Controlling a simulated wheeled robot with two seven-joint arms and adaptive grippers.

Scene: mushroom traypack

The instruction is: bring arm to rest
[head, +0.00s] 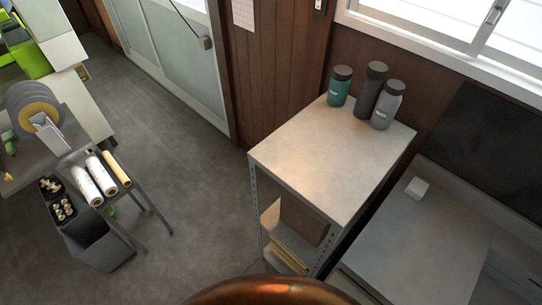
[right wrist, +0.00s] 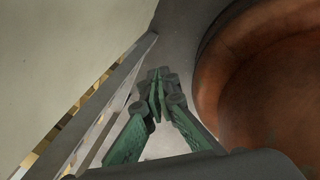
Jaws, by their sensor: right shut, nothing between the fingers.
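My right gripper (right wrist: 157,95) shows in the right wrist view as green fingers with dark joints. Its fingertips are together and nothing is between them. It hangs between the pale shelf side and metal post on the left and a rounded copper-brown surface on the right. Neither gripper shows in the head view. Two black trays (head: 63,208) with small pale mushrooms sit on the cart at the far left, well away from where the head view shows any arm.
A metal shelf unit (head: 300,165) with three bottles (head: 371,90) on top stands centre right. A grey counter (head: 420,245) is to its right. White rolls (head: 100,175) and a grey bin (head: 97,240) are at the left. The floor (head: 180,150) between is clear.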

